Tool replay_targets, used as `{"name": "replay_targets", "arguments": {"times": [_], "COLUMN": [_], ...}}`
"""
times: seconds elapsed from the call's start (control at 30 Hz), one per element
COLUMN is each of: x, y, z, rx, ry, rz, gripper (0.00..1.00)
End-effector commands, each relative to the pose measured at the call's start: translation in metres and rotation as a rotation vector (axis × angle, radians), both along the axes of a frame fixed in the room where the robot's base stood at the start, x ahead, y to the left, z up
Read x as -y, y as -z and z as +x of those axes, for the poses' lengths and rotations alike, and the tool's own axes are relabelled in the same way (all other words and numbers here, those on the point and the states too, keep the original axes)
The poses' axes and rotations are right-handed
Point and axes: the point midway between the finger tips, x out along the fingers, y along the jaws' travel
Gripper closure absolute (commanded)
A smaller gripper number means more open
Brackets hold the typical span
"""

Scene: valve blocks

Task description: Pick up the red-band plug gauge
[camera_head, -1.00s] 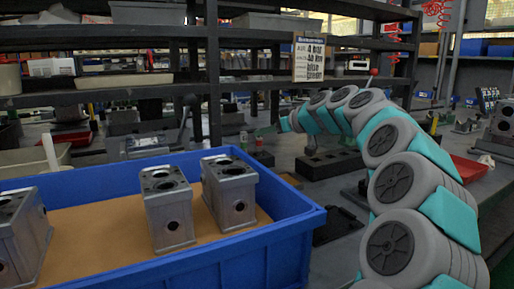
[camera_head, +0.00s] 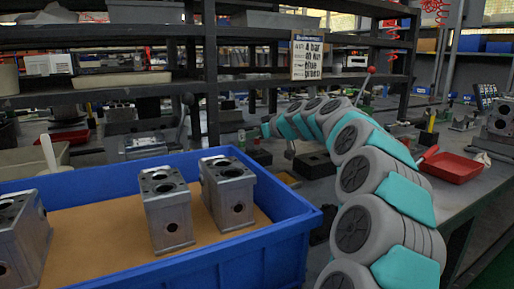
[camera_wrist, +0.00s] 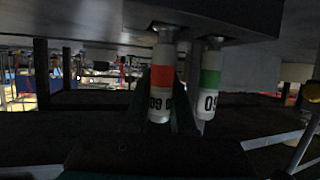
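The red-band plug gauge (camera_wrist: 162,78) is white with a red band and dark digits; it is in the middle of the wrist view. My gripper's dark fingers (camera_wrist: 161,108) flank it closely, one on each side. I cannot tell whether they press on it. The green-band plug gauge (camera_wrist: 209,80) is just right of it. Both gauges meet a dark block (camera_wrist: 235,16) at the top of the wrist view. In the head view my gripper (camera_head: 263,131) is small, beside the green-band gauge (camera_head: 241,139), and the red-band gauge is hard to make out there.
A blue crate (camera_head: 275,239) with several grey valve blocks (camera_head: 167,208) fills the lower left of the head view. A dark shelf rack (camera_head: 212,75) stands behind. A red tray (camera_head: 452,167) lies on the bench at right, and a dark block (camera_head: 314,165) lies near the gripper.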

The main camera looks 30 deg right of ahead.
Motion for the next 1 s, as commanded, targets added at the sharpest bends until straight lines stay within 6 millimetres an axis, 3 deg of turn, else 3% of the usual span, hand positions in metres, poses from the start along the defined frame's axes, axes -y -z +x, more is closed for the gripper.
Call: {"name": "replay_targets", "arguments": {"times": [0.17, 0.77, 1.0], "x": [0.0, 0.0, 0.0], "y": [0.0, -0.001, -0.012], "z": [0.0, 0.0, 0.0], "rx": [0.0, 0.0, 0.002], "ry": [0.0, 0.0, 0.0], "rz": [0.0, 0.0, -0.002], "gripper": [1.0, 1.0, 1.0]}}
